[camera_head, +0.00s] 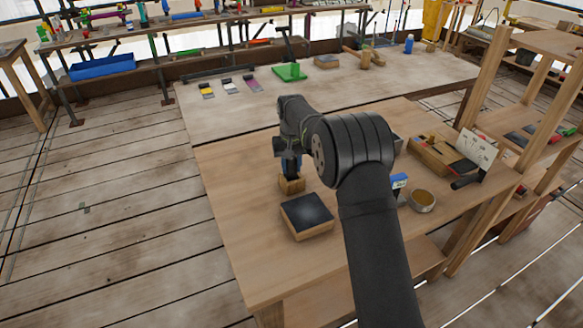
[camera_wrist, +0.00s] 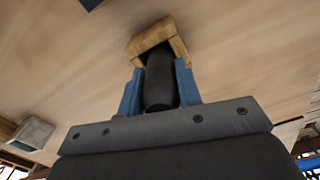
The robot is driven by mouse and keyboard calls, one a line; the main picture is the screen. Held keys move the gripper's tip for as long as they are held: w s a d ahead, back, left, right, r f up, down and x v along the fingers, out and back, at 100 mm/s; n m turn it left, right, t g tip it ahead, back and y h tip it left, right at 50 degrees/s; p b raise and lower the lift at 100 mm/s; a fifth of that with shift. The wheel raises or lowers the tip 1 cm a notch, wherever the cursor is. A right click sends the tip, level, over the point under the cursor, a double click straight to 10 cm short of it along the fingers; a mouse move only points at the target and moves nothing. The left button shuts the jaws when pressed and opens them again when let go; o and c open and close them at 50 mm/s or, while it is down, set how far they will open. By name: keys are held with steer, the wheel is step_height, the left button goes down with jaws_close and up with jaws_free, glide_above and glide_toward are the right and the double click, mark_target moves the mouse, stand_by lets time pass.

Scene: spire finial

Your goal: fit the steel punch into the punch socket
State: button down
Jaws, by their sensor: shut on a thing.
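The steel punch (camera_wrist: 160,88) is a dark cylinder in the wrist view. My gripper (camera_wrist: 157,73) has its blue fingers shut on it, one on each side. The punch socket (camera_wrist: 150,37) is a small wooden block just beyond the fingertips. The punch's far end meets the block's dark opening; how deep it sits, if at all, I cannot tell. In the head view my gripper (camera_head: 290,170) points down, right over the socket block (camera_head: 291,186) on the table. The punch is hard to make out there.
A wooden block with a dark top (camera_head: 307,214) lies just in front of the socket on the wooden table (camera_head: 235,200). A round tin (camera_head: 422,200) and a wooden tray (camera_head: 440,155) stand to the right. A green object (camera_head: 290,72) is at the back. The table's left side is clear.

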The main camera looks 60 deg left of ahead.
steer(key=shift+f, duration=0.4)
steer(key=shift+f, duration=0.1)
steer(key=c, duration=1)
jaws_free()
steer(key=shift+f, duration=0.1)
steer(key=shift+c, duration=0.2)
step_height(320, 180, up, 12)
steer(key=shift+r, duration=0.2)
steer(key=shift+f, duration=0.15)
